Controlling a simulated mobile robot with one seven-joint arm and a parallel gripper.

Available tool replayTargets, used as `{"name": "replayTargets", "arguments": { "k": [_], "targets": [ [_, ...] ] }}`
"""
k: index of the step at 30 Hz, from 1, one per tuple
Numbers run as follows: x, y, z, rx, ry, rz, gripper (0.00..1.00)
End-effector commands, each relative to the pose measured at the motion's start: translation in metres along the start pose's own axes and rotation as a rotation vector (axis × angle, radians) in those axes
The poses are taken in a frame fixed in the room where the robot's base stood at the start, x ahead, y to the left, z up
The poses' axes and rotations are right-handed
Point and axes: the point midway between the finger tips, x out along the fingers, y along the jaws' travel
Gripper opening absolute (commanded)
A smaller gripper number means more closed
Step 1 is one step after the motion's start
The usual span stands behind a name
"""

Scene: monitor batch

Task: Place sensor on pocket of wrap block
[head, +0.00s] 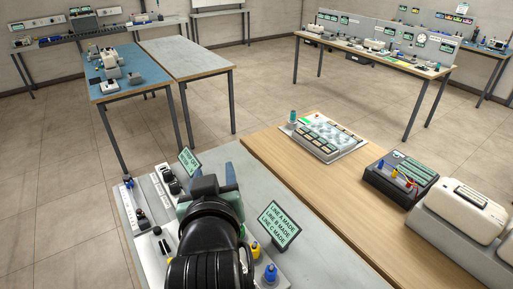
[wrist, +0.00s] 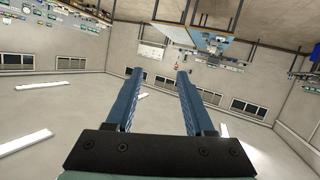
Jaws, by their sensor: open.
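My gripper shows in the wrist view (wrist: 158,73) with its two blue fingers apart and nothing between them. The wrist camera looks out across the room, which appears upside down, with no work surface close to the fingers. I cannot pick out the sensor or the wrap block with certainty. Small devices (head: 170,180) line that table's left side.
A sign reading "LINE A MADE" (head: 279,226) stands right of my arm; another sign (head: 189,161) stands beyond it. The wooden table (head: 290,180) holds a tray of parts (head: 325,137), a dark box (head: 400,178) and cream cases (head: 467,212). Its near left part is clear.

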Motion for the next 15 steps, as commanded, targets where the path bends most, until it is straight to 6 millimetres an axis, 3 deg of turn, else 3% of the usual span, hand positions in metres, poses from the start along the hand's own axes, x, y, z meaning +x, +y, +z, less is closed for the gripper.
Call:
{"name": "replayTargets", "arguments": {
  "k": [1,3,6,10,12,15],
  "targets": [
    [-0.015,0.018,-0.05,0.022,0.149,0.04,0.54],
    [-0.044,0.041,-0.111,0.048,0.35,0.09,0.54],
    [-0.098,0.068,-0.184,0.076,0.619,0.148,0.54],
    [-0.17,0.089,-0.243,0.094,0.897,0.199,0.54],
    [-0.199,0.094,-0.261,0.097,0.999,0.215,0.54],
    [-0.224,0.099,-0.273,0.098,1.083,0.228,0.54]
  ]
}}
